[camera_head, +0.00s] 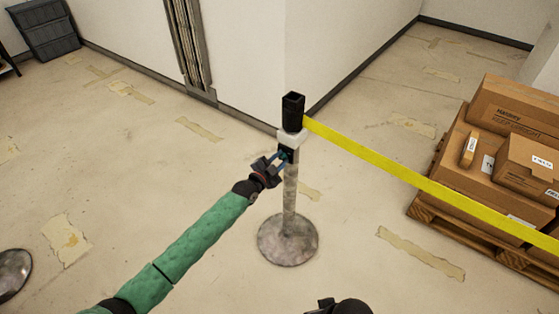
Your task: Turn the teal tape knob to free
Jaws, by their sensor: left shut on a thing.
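A stanchion post (290,200) stands upright on a round grey base (288,240). It has a black head (293,111) and a pale collar below it. A yellow tape (430,185) runs from the head to the right. The teal knob (284,155) is on the left side of the post just below the collar, small and mostly hidden by my fingers. My left gripper (279,160) is at the knob, shut on it. My right gripper cannot be made out; a black part of mine shows at the bottom edge.
Cardboard boxes (495,125) stand on a wooden pallet (470,232) at the right, behind the tape. A white wall corner (285,60) rises behind the post. Another round metal base (13,272) shows at the lower left. The floor around the post is open.

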